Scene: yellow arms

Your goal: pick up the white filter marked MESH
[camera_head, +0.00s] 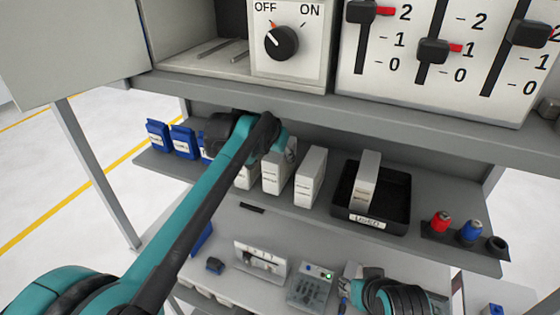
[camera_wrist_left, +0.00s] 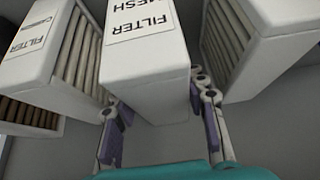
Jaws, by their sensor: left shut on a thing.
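The white filter marked MESH (camera_wrist_left: 145,75) stands in the middle of the left wrist view, its label upside down there. My left gripper (camera_wrist_left: 155,95) has a finger on each side of it and is shut on it. In the head view the left gripper (camera_head: 280,145) is over the row of white filters on the shelf, at what appears to be this filter (camera_head: 275,177); its top is partly hidden by my arm. What looks like my right gripper (camera_head: 352,285) is low at the bottom right; its fingers are too unclear to judge.
White filters stand close on both sides, one to the left (camera_wrist_left: 35,55) and one to the right (camera_wrist_left: 265,40) in the wrist view. A black bin (camera_head: 402,222) labelled USED holds another filter. Blue boxes (camera_head: 183,141) stand at the shelf's left. The control cabinet (camera_head: 300,85) overhangs the shelf.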

